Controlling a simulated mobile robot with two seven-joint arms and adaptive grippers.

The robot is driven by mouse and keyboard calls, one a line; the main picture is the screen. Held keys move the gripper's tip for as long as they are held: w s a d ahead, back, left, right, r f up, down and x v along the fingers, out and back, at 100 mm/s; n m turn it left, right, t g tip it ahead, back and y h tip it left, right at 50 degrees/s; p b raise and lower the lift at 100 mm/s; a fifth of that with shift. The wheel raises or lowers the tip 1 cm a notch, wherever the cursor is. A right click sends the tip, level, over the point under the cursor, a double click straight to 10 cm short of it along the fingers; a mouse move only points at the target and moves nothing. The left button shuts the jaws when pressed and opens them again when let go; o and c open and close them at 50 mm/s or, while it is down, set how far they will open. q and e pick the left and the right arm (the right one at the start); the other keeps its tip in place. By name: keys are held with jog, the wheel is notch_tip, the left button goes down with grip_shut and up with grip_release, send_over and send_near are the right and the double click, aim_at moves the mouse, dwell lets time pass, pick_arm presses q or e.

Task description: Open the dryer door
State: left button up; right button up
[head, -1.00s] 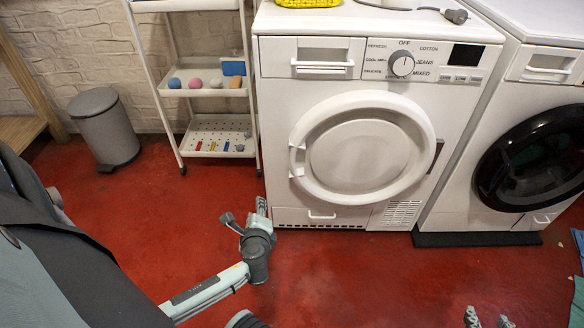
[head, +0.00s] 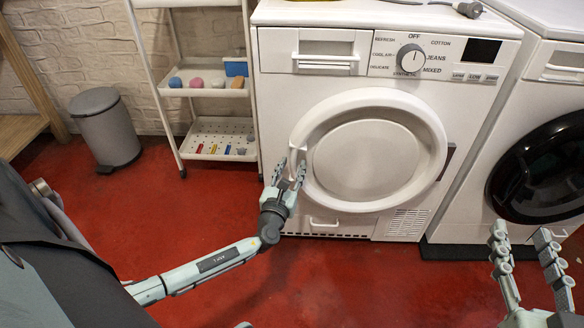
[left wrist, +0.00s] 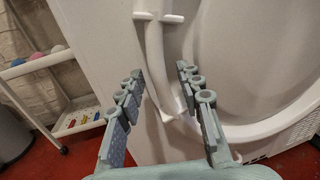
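The white dryer (head: 275,120) stands at the centre of the head view. Its round door (head: 365,160) looks shut. The door's white handle (head: 297,160) is on the door's left edge; in the left wrist view the handle (left wrist: 156,65) is an upright bar. My left gripper (head: 286,172) is open at the handle. In the left wrist view its fingers (left wrist: 160,85) are spread, with the handle's lower part between or just beyond them; I cannot tell whether they touch it. My right gripper (head: 522,240) is open and empty at the lower right, in front of the black-doored washer.
A washer with a black round door (head: 540,175) stands to the right. A white shelf cart (head: 205,90) stands close on the dryer's left, with a grey bin (head: 104,130) beyond it. The red floor (head: 350,285) in front of the dryer is clear.

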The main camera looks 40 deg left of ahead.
pick_arm(q)
jog(key=shift+w+a, duration=0.1)
jog(key=shift+w, duration=0.15)
grip_shut()
dwell(0.3)
